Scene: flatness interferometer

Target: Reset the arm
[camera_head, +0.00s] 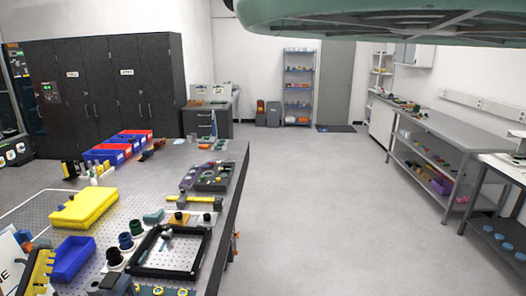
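My gripper is not in view. A large pale green rounded body (400,18) with a grey ribbed underside hangs across the top right of the head view; it is cut off by the frame edge, and I cannot tell whether it is part of my arm. No fingers show anywhere, so what the gripper holds, if anything, is hidden.
An optical table (228,190) at left holds a yellow block (84,207), a blue bin (73,258), red and blue bins (108,153) and a black frame (170,270). Dark cabinets (105,95) stand behind. A grey bench (450,128) lines the right. The middle floor (330,200) is clear.

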